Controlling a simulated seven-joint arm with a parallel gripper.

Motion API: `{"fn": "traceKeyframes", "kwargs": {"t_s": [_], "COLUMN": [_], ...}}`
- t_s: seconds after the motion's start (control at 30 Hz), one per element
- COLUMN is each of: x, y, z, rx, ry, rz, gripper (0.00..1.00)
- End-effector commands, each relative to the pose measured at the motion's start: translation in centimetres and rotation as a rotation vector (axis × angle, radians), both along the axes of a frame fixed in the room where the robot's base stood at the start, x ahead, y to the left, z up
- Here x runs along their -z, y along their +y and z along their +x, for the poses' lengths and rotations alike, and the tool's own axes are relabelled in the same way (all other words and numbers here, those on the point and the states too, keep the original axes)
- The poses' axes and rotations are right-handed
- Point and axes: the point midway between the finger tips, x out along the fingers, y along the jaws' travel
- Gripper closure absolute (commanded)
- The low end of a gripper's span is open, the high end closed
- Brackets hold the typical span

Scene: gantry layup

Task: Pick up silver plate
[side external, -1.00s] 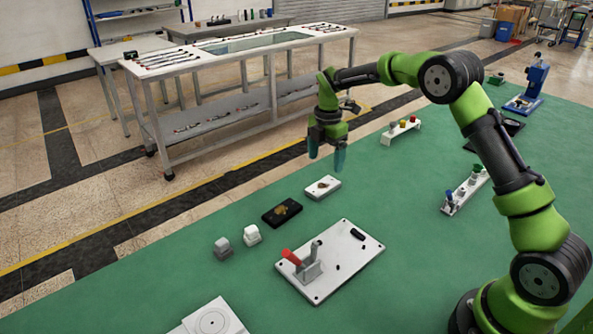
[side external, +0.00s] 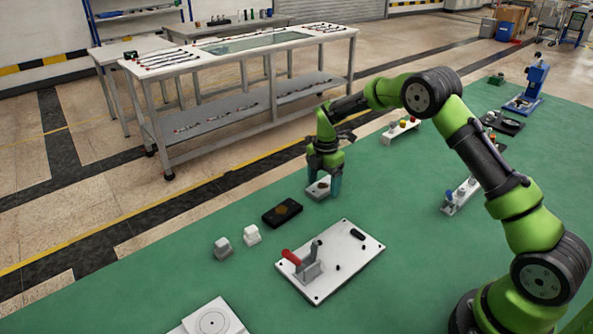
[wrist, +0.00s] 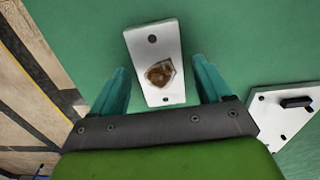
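The silver plate (side external: 318,190) is a small light rectangular plate with a brown-gold patch and holes, lying flat on the green table top. In the wrist view the plate (wrist: 155,50) lies between the two teal fingers and extends beyond their tips. My gripper (side external: 322,188) is open, lowered over the plate with one finger on each side. In the wrist view my gripper (wrist: 160,75) shows a green gap between each finger and the plate. Whether the fingertips touch the table cannot be told.
A black plate (side external: 282,213) with a similar patch lies close by on the left. A white fixture plate with a red-handled clamp (side external: 335,262) lies in front. Two small blocks, grey (side external: 222,248) and white (side external: 252,235), stand further left. The table edge runs behind the plate.

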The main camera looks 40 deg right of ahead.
Motion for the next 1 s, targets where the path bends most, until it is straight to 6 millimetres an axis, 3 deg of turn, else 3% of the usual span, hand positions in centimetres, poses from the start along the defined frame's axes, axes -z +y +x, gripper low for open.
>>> {"fn": "traceKeyframes", "kwargs": {"t_s": [0.03,0.4,0.77,1.0], "x": [0.0,-0.1,-0.7,-3.8], "y": [0.0,0.0,0.0,-0.1], "z": [0.0,0.1,0.1,0.1], "rx": [0.0,0.0,-0.001,0.0], "ry": [0.0,-0.002,-0.004,-0.005], "rz": [0.0,0.0,-0.001,-0.001], "gripper": [0.31,0.85,0.85,0.85]}}
